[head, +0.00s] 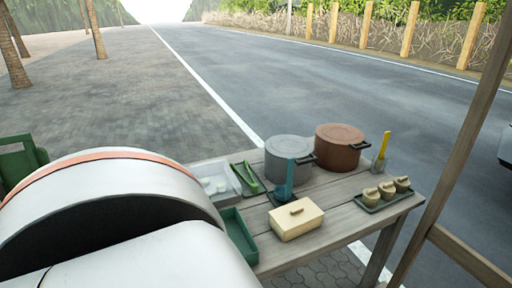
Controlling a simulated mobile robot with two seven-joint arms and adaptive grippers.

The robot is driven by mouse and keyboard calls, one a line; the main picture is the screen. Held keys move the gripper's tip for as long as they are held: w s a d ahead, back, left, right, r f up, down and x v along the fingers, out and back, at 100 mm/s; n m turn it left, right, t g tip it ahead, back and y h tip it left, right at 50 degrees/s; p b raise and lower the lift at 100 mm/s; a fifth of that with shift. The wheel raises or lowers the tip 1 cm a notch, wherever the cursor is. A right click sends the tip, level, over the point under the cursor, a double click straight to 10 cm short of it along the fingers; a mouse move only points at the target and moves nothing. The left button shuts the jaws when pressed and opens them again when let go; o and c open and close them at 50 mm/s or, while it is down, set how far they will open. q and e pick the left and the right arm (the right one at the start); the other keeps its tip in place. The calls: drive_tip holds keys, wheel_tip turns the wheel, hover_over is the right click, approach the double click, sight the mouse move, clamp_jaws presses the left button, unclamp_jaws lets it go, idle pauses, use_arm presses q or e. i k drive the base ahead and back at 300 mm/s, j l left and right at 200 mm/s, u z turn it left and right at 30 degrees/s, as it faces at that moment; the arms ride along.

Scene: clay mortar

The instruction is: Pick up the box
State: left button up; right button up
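A cream-yellow box (296,220) with a lid and a small dark handle on top sits upright on the wooden table (343,228), near its front edge. Nothing is touching it from above. A large white rounded part of my own body fills the lower left of the head view and hides the table's left end. Neither of my grippers shows in this view.
A green tray (239,236) lies just left of the box. Behind are a blue ladle-like item (284,186), a grey pot (288,159) and a brown pot (339,147). A wooden post (455,150) rises at right.

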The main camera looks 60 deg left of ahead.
sight(295, 214)
drive_tip(key=l+u, duration=0.1)
drive_tip(key=u, duration=0.4)
drive_tip(key=k+u, duration=0.1)
drive_tip(key=u, duration=0.35)
drive_tip(key=k+u, duration=0.1)
drive_tip(key=u, duration=0.4)
drive_tip(key=i, duration=0.25)
